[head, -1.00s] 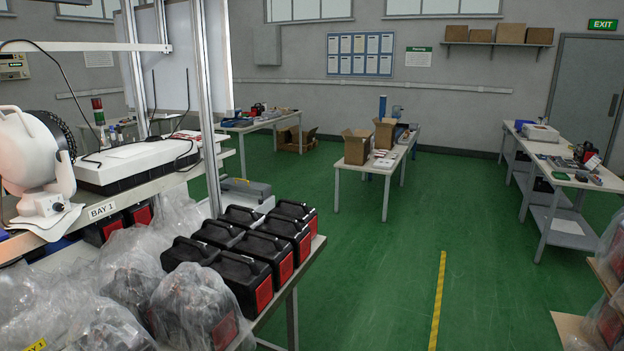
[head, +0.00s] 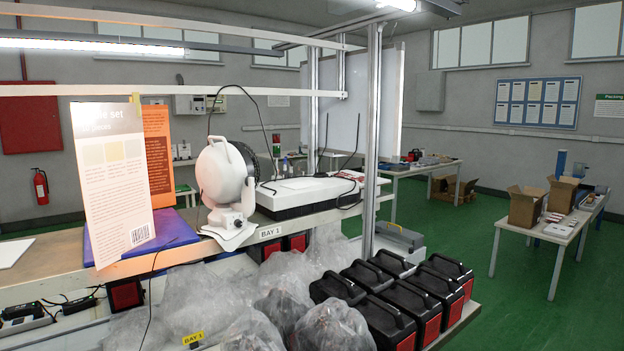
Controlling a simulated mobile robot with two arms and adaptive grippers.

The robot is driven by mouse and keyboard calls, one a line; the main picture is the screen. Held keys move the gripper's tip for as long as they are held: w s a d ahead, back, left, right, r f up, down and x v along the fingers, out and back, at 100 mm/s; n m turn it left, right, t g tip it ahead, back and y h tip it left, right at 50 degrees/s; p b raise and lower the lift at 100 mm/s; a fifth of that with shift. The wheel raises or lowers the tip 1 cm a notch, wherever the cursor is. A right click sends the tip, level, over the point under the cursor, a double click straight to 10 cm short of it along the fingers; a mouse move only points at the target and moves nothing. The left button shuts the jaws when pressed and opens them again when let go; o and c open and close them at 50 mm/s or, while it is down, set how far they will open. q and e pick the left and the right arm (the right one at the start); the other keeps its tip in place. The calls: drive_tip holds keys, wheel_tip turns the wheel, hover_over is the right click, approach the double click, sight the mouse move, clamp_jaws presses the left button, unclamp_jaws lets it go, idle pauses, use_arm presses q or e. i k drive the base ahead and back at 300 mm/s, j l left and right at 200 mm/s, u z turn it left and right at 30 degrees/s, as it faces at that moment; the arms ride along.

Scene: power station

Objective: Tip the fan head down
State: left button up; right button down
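A white fan (head: 224,180) stands on the bench shelf marked BAY 1, left of the middle in the head view. Its round head faces right and away from me, with the dark grille edge on its right side. The head looks roughly upright on its short stand, which rests on a white base (head: 230,231). A dark cable arches above it. Neither of my grippers shows in the head view.
A white flat unit (head: 307,194) sits right of the fan. A printed card (head: 114,180) stands to its left. Metal posts (head: 376,140) rise at the bench's right. Black cases (head: 408,305) and plastic-wrapped items (head: 205,300) fill the lower shelf. Green floor (head: 510,290) is free at right.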

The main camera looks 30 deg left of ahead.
sight(228, 165)
drive_tip(key=u, duration=1.35)
